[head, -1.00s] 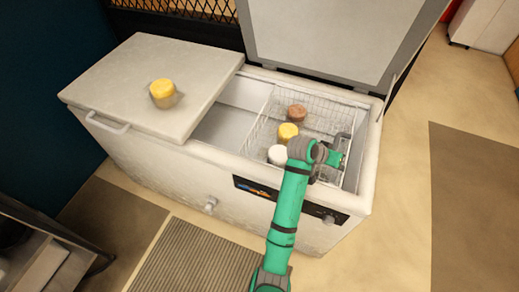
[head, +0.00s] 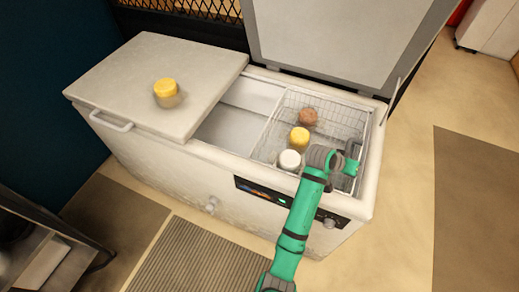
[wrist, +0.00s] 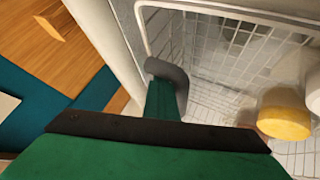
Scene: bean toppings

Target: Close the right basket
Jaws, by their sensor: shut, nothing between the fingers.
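The right wire basket (head: 270,136) sits inside the open right half of the white chest freezer (head: 215,166). It holds a brown-topped jar (head: 308,117), a yellow-topped jar (head: 299,138) and a white-topped jar (head: 290,160). My gripper (head: 353,167) is shut with nothing in it, at the right end of the basket, close to the freezer's right wall. In the wrist view, my gripper (wrist: 166,82) is beside the basket's wire rim and mesh (wrist: 215,40). Whether it touches the wire is unclear.
The freezer's right lid (head: 340,40) stands raised behind. The left lid (head: 150,75) lies flat with another yellow-topped jar (head: 166,92) on it. Left of the basket, the freezer's inside is empty.

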